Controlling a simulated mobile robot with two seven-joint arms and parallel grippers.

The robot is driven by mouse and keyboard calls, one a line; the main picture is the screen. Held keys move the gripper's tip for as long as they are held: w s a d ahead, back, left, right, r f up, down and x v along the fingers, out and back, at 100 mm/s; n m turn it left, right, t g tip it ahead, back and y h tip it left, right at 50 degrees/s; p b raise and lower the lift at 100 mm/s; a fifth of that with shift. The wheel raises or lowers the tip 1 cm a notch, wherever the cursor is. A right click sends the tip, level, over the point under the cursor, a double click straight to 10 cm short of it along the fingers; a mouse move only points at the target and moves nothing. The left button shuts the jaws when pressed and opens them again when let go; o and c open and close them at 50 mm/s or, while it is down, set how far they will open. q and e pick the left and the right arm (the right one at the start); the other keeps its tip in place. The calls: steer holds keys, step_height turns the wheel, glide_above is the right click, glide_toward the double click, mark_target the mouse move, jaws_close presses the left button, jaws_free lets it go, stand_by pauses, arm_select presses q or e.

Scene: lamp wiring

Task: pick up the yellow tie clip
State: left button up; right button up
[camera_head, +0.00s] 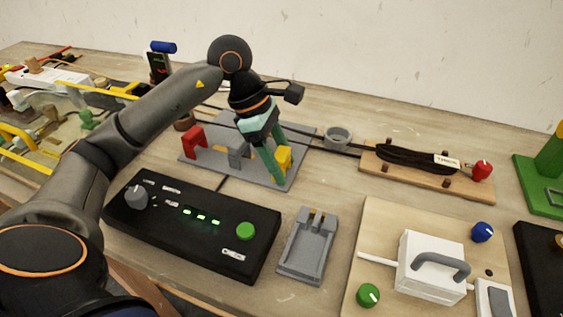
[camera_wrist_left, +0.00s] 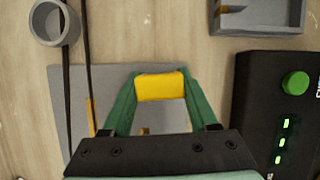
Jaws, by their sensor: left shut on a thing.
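The yellow tie clip (camera_wrist_left: 160,87) is a small block between the green fingertips of my left gripper (camera_wrist_left: 158,92) in the left wrist view. My left gripper is shut on it, with a finger on each side. In the head view the clip (camera_head: 284,157) shows beside the green fingers of my left gripper (camera_head: 277,170), over the right part of a grey plate (camera_head: 210,165). I cannot tell whether the clip touches the plate. My right gripper is not in view.
A red clip (camera_head: 194,138) and a grey clip (camera_head: 238,154) stand on the plate. Dark cables run past it to a wooden cable board (camera_head: 430,180). A black control box (camera_head: 190,228), a grey tray (camera_head: 308,247) and a grey cup (camera_head: 338,137) stand nearby.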

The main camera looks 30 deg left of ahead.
mark_target(287, 156)
arm_select(q)
steer(key=shift+r, duration=0.1)
steer(key=shift+r, duration=0.55)
steer(key=r, duration=0.2)
steer(key=shift+s+d+r+p, duration=0.15)
steer(key=shift+d+r+p, duration=0.05)
steer(key=shift+r+p, duration=0.2)
steer(key=s+d+r+p, duration=0.1)
steer(key=s+d+r, duration=0.7)
steer(key=s+r, duration=0.1)
steer(key=shift+s+d+p, duration=0.3)
steer(key=shift+s+d, duration=0.1)
steer(key=shift+s, duration=0.2)
